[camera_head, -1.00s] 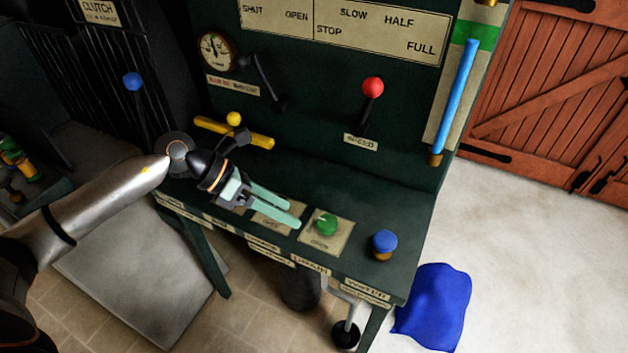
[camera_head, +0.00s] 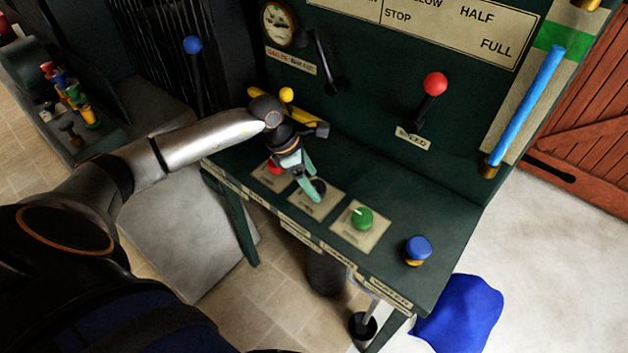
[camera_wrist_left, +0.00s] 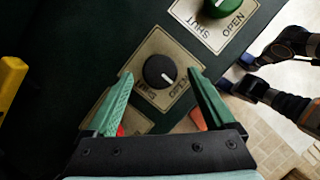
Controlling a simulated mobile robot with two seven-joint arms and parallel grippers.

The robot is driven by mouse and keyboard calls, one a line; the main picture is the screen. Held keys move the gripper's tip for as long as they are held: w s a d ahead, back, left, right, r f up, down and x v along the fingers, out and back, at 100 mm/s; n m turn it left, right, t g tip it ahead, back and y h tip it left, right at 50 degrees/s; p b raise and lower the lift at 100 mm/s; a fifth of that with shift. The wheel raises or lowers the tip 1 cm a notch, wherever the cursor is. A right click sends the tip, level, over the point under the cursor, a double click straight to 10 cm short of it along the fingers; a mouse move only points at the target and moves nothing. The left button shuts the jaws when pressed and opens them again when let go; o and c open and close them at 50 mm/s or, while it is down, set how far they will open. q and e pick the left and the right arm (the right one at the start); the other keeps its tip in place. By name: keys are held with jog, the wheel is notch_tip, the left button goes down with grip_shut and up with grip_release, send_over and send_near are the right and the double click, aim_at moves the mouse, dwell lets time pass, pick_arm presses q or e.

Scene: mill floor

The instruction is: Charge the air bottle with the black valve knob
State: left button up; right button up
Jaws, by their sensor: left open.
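The black valve knob (camera_wrist_left: 159,71) sits on a cream plate (camera_wrist_left: 186,102) on the dark green bench. Its white mark points down and right in the left wrist view. In the head view the black knob (camera_head: 319,186) is partly hidden by my left gripper (camera_head: 313,184). That gripper is open, its green fingers pointing down at the knob. In the wrist view the left gripper (camera_wrist_left: 160,95) has its fingers on either side below the knob, with a gap each side; contact does not show. What looks like my right gripper (camera_wrist_left: 238,75) is at the right, beyond the bench edge.
A green knob (camera_head: 362,217) and a blue-topped knob (camera_head: 418,247) stand to the right. A red knob (camera_head: 274,166) is left of the gripper, with a yellow-ended lever (camera_head: 287,95) behind. The upright panel holds a gauge (camera_head: 279,24) and a red-balled lever (camera_head: 435,84).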

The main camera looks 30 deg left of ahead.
pick_arm(q)
jog(key=shift+x, duration=0.85)
jog(key=shift+c, duration=0.2)
